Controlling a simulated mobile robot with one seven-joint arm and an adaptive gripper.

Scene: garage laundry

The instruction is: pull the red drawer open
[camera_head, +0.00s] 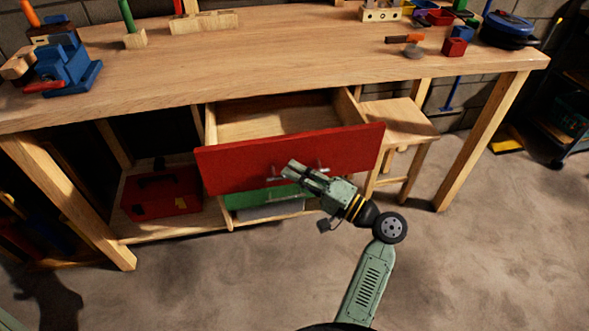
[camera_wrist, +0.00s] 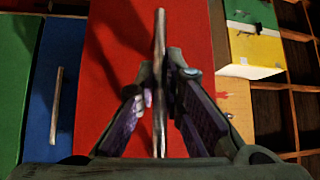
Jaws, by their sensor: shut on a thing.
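The red drawer (camera_head: 235,164) hangs under the wooden workbench and is pulled well out. Its bare wooden inside (camera_head: 275,118) shows behind the red front. My gripper (camera_head: 290,170) is at the middle of the red front, at its metal bar handle. In the wrist view the handle (camera_wrist: 159,60) runs between the two fingers of my gripper (camera_wrist: 160,110), which are shut on it. The red front (camera_wrist: 110,60) fills the middle of that view. Part of the handle is hidden by the fingers in the head view.
A green drawer (camera_head: 245,199) sits below the red one and looks shut. A red toolbox (camera_head: 160,193) stands on the lower shelf at left. A wooden stool (camera_head: 400,122) is close on the right. Tools stand on the benchtop (camera_head: 300,50). The floor in front is clear.

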